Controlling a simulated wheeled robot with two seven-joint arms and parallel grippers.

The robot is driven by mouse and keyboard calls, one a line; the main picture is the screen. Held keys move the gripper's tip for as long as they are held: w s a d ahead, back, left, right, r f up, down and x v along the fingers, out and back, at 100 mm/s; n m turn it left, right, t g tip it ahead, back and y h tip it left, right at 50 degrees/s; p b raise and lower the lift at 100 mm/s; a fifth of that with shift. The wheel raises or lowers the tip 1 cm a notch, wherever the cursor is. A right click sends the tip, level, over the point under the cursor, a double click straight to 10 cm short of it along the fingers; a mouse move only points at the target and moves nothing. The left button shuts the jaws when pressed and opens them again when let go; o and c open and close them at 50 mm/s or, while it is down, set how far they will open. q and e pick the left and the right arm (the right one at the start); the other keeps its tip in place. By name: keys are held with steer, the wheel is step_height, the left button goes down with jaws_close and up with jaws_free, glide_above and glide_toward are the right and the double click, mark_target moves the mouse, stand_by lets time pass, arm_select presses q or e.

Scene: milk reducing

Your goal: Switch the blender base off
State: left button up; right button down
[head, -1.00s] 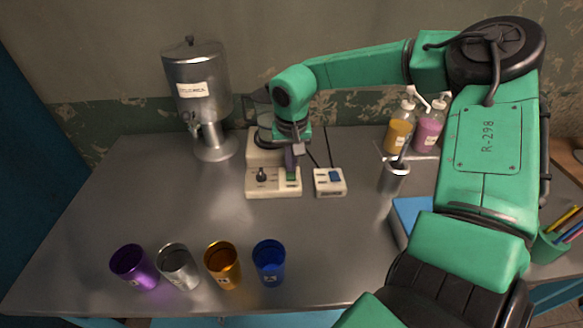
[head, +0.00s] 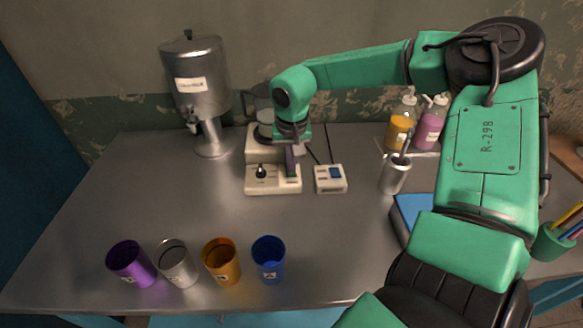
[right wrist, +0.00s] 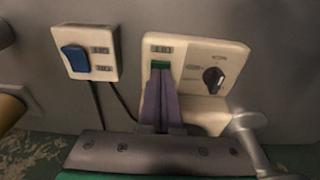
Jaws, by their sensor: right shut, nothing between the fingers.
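The cream blender base (head: 272,180) stands at the back middle of the table, with a black knob (head: 261,172) on its front panel. The right wrist view shows the panel (right wrist: 205,57), the knob (right wrist: 213,79) and a green switch (right wrist: 161,65). My right gripper (head: 291,172) is over the right part of the panel, fingers pointing down. In the right wrist view its shut, empty fingers (right wrist: 160,88) end right at the green switch and partly cover it. I cannot tell whether they press it. My left gripper is not in view.
A small box with a blue switch (head: 330,178) is right of the base. A steel dispenser (head: 197,85) stands back left, several cups (head: 221,262) at the front, and a steel holder (head: 394,176) and pump bottles (head: 399,130) to the right. The left middle is clear.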

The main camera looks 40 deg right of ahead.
steer(key=shift+f+b, duration=0.3)
steer(key=shift+f, duration=0.05)
steer(key=shift+r, duration=0.1)
step_height(320, 180, up, 7)
steer(key=p, duration=0.5)
stand_by(0.4)
